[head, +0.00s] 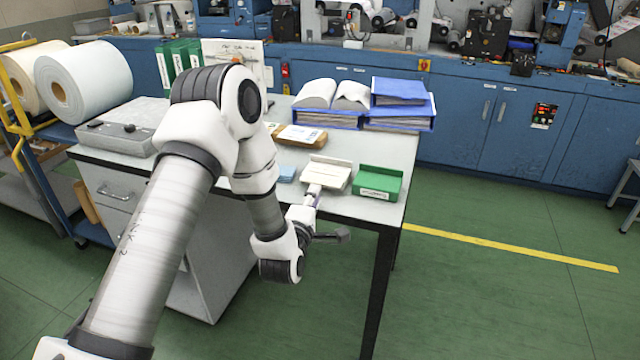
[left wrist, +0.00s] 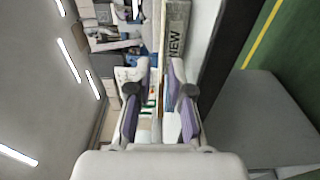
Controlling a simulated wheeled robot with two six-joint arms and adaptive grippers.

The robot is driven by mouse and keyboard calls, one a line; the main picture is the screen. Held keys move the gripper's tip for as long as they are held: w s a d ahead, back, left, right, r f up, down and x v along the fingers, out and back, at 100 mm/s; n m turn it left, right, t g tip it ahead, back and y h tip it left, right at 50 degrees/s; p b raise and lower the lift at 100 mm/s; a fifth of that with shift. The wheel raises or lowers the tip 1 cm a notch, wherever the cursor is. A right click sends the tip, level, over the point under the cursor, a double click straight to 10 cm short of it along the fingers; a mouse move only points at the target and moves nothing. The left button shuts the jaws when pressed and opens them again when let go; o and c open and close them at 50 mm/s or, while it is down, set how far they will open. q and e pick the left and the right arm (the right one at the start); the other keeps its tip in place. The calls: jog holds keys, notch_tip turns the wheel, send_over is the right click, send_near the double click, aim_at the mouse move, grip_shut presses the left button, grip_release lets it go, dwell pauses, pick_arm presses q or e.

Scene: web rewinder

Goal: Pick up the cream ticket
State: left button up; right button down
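My left gripper (head: 312,196) is at the front edge of the grey table, just in front of a cream tray (head: 333,177). In the left wrist view its two purple-padded fingers (left wrist: 160,90) stand apart, with a gap between them. A pale surface with the letters NEW (left wrist: 175,40) lies just beyond the right finger, and a thin cream-yellow strip (left wrist: 157,60) shows between the fingers. I cannot tell whether this strip is the cream ticket or a tray edge. No separate ticket can be made out in the head view. My right gripper is not in view.
A green tray (head: 378,182) stands right of the cream one. A small blue item (head: 286,174) lies to its left, with a brown clipboard-like board (head: 301,135) behind.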

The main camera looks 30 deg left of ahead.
aim_at(319, 176)
pick_arm(q)
jog(key=x, duration=0.2)
jog(key=b+x, duration=0.1)
jog(key=x, duration=0.1)
jog(key=shift+w+a+f, duration=0.1)
jog(key=shift+w+f, duration=0.1)
jog(key=shift+w, duration=0.05)
jog(key=shift+w+a+r, duration=0.1)
jog(key=shift+w+a, duration=0.1)
jog(key=shift+w, duration=0.35)
grip_shut()
notch_tip(319, 176, up, 2)
jog(key=shift+r+p, duration=0.25)
jog(key=shift+p, duration=0.5)
jog(key=shift+s+r, duration=0.1)
jog(key=s+d+r, duration=0.2)
jog(key=s, duration=0.4)
jog(key=s+d+r, duration=0.2)
jog(key=s, duration=0.5)
jog(key=shift+d+r+p, duration=0.2)
jog(key=shift+r+p, duration=0.1)
jog(key=shift+r, duration=0.1)
